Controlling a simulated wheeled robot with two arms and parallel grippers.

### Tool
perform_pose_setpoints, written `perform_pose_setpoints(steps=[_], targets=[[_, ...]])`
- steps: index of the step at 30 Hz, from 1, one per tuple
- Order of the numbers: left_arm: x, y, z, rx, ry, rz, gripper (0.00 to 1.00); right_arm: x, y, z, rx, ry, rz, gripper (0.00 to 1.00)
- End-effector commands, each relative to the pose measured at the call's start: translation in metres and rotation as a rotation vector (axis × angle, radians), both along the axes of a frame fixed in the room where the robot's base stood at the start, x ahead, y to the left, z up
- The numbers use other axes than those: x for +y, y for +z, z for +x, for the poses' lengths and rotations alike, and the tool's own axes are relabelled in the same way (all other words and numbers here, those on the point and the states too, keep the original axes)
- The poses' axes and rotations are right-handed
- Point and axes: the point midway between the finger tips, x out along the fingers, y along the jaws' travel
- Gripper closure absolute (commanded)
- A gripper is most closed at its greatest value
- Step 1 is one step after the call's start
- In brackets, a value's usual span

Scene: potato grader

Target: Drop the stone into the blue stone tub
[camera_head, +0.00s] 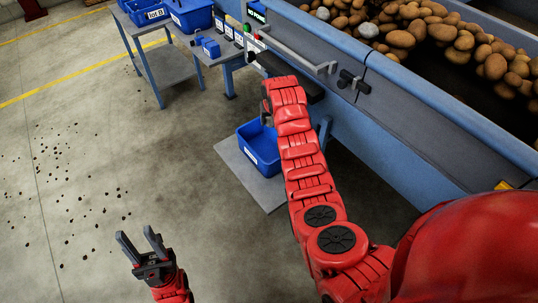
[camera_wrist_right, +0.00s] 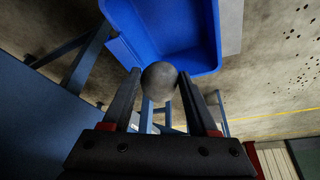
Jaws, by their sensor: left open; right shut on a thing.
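The stone (camera_wrist_right: 159,80) is a round grey lump, seen in the right wrist view between the fingertips of my right gripper (camera_wrist_right: 159,86), which is shut on it. The blue stone tub (camera_head: 254,161) sits low on a grey board beside the grader, partly hidden by my right arm. In the right wrist view the open tub (camera_wrist_right: 214,35) shows just beyond the stone; I cannot tell the exact height between them. In the head view my right gripper is mostly hidden by its arm, and the held stone does not show. My left gripper (camera_head: 137,233) is open and empty over the floor.
The blue grader (camera_head: 400,135) runs along the right, its bed full of potatoes (camera_head: 400,38) with grey stones (camera_head: 367,30) among them. A grey handle rail (camera_head: 300,55) is near my right arm. Blue bins (camera_head: 190,15) stand on tables behind. The left floor is open, with scattered dirt.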

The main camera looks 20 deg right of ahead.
Motion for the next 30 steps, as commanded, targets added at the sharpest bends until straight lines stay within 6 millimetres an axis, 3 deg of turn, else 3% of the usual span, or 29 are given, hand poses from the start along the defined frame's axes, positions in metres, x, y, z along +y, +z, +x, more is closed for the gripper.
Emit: perform_pose_setpoints(steps=[5,15,26,27,30], targets=[[0.0,-0.005,0.0,0.0,0.0,0.0,0.55,0.0,-0.011,0.0,0.0,0.002,0.0,1.0],[0.0,-0.024,0.0,0.0,0.0,0.0,0.55,0.0,-0.053,-0.001,0.002,0.0,0.001,1.0],[0.0,-0.026,0.0,0.0,0.0,0.0,0.55,0.0,-0.058,0.0,-0.002,0.0,0.001,1.0],[0.0,-0.026,0.0,0.0,0.0,0.0,0.55,0.0,-0.058,0.0,-0.002,0.0,0.001,0.37],[0.0,-0.026,0.0,0.0,0.0,0.0,0.55,0.0,-0.059,0.0,-0.001,0.0,0.001,0.19]])
